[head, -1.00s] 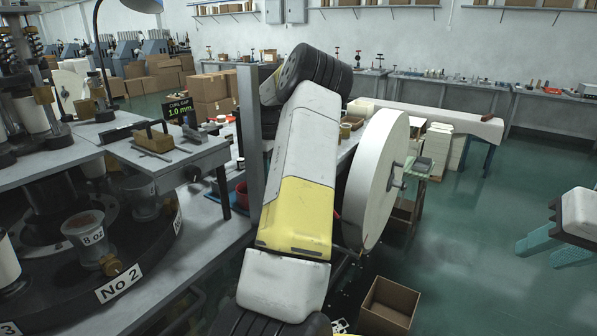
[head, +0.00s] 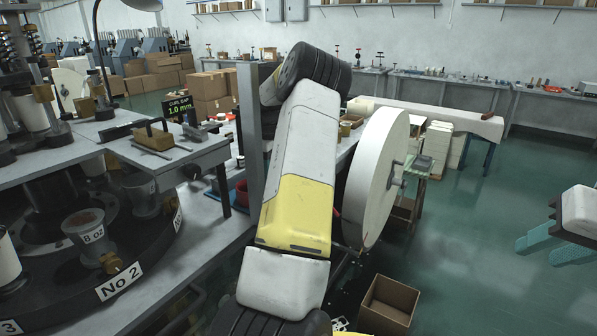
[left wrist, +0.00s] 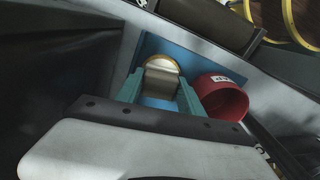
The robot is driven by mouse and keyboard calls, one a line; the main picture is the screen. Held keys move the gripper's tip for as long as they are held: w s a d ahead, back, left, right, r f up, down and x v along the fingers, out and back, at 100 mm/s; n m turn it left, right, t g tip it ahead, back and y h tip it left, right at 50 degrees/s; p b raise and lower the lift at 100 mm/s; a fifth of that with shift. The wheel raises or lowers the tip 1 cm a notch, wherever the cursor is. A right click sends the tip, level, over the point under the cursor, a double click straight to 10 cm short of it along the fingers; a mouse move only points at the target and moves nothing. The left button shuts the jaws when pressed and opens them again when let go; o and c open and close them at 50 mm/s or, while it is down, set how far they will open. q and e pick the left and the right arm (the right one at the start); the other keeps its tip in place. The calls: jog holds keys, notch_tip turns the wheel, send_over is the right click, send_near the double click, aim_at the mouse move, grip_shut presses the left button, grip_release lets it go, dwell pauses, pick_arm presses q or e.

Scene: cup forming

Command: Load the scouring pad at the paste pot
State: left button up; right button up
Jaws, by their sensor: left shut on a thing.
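A red pot (left wrist: 222,97) with a white label, which looks like the paste pot, stands on a blue surface (left wrist: 152,46) in the left wrist view. The red pot also shows small in the head view (head: 241,194), partly behind my left arm. My left gripper (left wrist: 160,88) has teal fingers shut on a rounded beige-grey thing (left wrist: 160,79) with a yellow rim, which looks like the scouring pad. It is just left of the pot, outside it. My right gripper (head: 556,248) is open and empty at the head view's right edge.
A bench with a machine carrying a cup (head: 85,232) and the "No 2" label is at left. A large pale wheel (head: 376,180) stands right of my arm. An open cardboard box (head: 388,303) is on the floor. The floor at right is mostly clear.

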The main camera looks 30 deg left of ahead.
dwell(0.6)
pick_arm(q)
jog(key=shift+r, duration=3.45)
